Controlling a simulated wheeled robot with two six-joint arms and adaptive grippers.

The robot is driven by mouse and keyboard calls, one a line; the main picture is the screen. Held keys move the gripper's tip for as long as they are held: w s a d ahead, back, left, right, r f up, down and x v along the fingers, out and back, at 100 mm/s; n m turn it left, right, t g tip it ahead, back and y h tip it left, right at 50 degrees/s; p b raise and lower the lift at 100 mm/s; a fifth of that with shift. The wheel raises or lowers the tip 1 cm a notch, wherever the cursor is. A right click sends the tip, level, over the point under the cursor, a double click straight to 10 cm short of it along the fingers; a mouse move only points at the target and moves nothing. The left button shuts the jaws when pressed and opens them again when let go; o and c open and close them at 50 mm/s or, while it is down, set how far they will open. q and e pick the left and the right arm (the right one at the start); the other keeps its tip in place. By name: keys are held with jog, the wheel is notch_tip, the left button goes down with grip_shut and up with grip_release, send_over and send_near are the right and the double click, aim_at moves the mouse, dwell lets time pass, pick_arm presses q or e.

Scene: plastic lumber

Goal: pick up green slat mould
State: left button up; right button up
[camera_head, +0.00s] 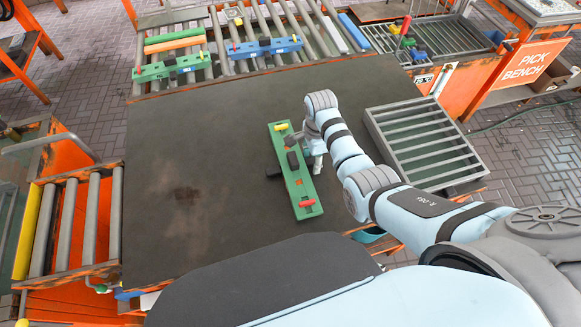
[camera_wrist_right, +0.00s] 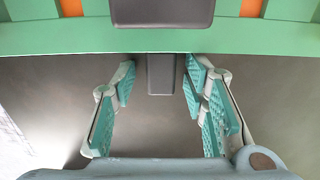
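A green slat mould (camera_head: 298,186) lies on the dark table top, long side running away from me, with a yellow clamp at its far end and a red one at its near end. A dark grey block sits on its middle, and a dark bar sticks out to its left. In the right wrist view the mould (camera_wrist_right: 60,38) spans the top, with a grey bar (camera_wrist_right: 162,78) reaching out from it between the fingers. My right gripper (camera_wrist_right: 158,85) is open at the mould's right side, fingers apart on both sides of the bar, with gaps. My left gripper is not in view.
Another green mould (camera_head: 150,73) and a blue mould (camera_head: 245,50) lie on the rollers behind the table (camera_head: 190,140). A grey slatted rack (camera_head: 380,122) stands to the right. Rollers (camera_head: 72,225) are at the left. The table's left half is clear.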

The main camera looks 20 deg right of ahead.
grip_shut()
jog(key=shift+w+a+r, duration=0.1)
jog(key=shift+w+r, duration=0.05)
